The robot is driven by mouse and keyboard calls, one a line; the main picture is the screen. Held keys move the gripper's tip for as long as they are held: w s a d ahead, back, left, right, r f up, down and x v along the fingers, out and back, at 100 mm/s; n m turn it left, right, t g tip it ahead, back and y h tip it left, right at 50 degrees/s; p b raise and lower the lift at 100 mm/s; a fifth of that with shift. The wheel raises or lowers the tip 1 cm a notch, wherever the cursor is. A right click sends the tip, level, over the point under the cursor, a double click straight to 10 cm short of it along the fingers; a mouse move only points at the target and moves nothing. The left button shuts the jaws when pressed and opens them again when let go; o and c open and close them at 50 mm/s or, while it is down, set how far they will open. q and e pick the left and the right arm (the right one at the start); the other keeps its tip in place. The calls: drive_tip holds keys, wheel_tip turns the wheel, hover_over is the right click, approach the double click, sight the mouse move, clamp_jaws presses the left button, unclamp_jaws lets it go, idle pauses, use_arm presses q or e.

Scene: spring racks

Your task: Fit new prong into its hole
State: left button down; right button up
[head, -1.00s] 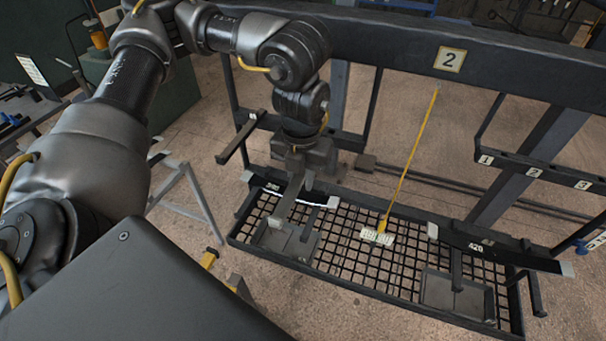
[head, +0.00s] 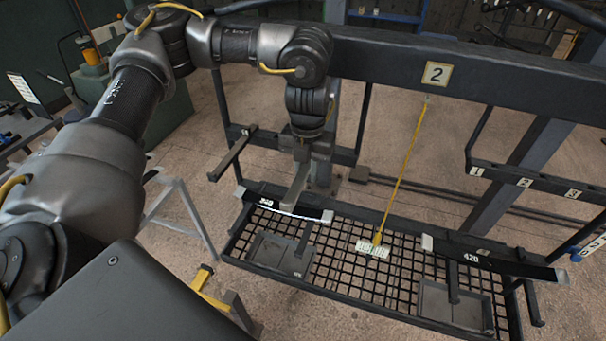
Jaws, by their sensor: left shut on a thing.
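My left gripper (head: 302,160) reaches down in front of the left rail of the rack. It is shut on a long grey bar, which I take to be the new prong (head: 293,196). The prong slants down and toward me, with its free end above a dark numbered bar (head: 312,213); I cannot tell whether they touch. A similar dark prong (head: 232,155) sticks out of the left end of the rail (head: 342,156). The hole for the new prong is not visible; the gripper may be hiding it. My right gripper is not in view.
A mesh shelf (head: 335,262) lies below, with a tray at each side. A second dark bar marked 420 (head: 500,264) rests at its right. A yellow rod (head: 403,170) with a tag hangs from the beam marked 2 (head: 520,82). A right rail (head: 545,185) carries numbers 1 to 3.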

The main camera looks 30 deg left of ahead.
use_arm(q)
drive_tip(key=shift+w+a+p, duration=0.1)
drive_tip(key=shift+w+a, duration=0.15)
drive_tip(key=shift+w, duration=0.8)
drive_tip(key=shift+w+a+p, duration=0.1)
drive_tip(key=shift+w+a, duration=0.15)
drive_tip(key=shift+w, duration=0.8)
drive_tip(key=shift+w+a+p, duration=0.1)
drive_tip(key=shift+w+a, duration=0.15)
drive_tip(key=shift+w, duration=0.8)
drive_tip(key=shift+f, duration=0.2)
drive_tip(key=shift+f+b, duration=1.4)
drive_tip(key=shift+f, duration=1.05)
drive_tip(key=c, duration=1.2)
unclamp_jaws()
drive_tip(key=shift+s, duration=0.1)
drive_tip(key=shift+o, duration=0.2)
wheel_tip(320, 180, up, 6)
drive_tip(key=shift+d+b, duration=0.1)
drive_tip(key=shift+b, duration=0.85)
drive_tip(key=shift+r, duration=0.75)
